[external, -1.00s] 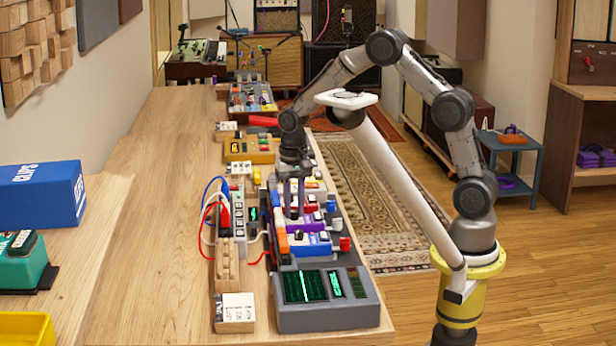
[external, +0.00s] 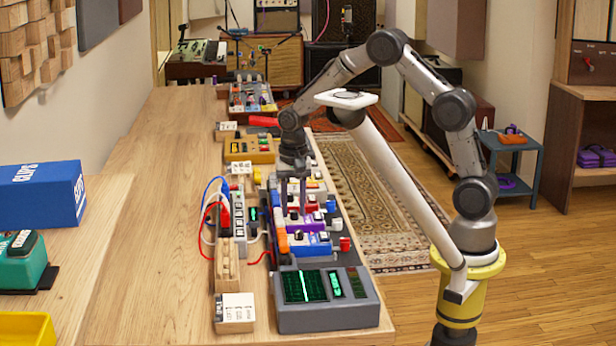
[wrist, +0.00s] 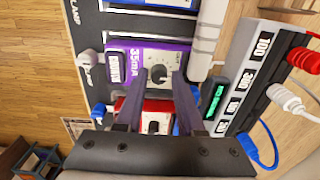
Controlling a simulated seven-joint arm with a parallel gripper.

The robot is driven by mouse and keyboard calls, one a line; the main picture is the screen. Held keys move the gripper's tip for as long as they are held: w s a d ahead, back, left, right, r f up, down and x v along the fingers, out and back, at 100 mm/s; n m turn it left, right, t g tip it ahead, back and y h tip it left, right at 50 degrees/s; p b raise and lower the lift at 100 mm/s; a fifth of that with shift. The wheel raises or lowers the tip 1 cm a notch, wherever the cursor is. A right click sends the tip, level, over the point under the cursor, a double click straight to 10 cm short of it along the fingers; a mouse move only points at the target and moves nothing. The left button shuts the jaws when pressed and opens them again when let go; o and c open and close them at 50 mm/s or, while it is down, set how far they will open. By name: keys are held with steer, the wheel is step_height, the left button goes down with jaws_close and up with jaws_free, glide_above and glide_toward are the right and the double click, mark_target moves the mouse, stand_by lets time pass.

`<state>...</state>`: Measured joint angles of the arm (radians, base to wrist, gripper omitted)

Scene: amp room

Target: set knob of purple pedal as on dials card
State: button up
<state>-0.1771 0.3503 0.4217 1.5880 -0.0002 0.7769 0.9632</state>
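The purple pedal (wrist: 120,55) lies below my gripper in the wrist view, with a "35mA" label and a dark round knob (wrist: 158,75) on its face. In the external view the purple pedal (external: 303,224) sits in the pedal row, partly hidden by the fingers. My gripper (wrist: 156,78) is open, pointing down, with one fingertip on each side of the knob; contact cannot be told. The gripper also shows in the external view (external: 293,212). White cards on wooden blocks stand at the near end (external: 236,308) and farther back (external: 241,168); their writing is too small to read.
A red pedal (wrist: 152,118) and a blue pedal (external: 310,245) flank the purple one. A power strip (wrist: 255,75) with red, white and blue cables runs alongside. A grey unit with green screens (external: 327,312) stands at the near end.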

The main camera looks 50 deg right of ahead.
steer(key=shift+o, duration=1.1)
steer(key=shift+f, duration=0.1)
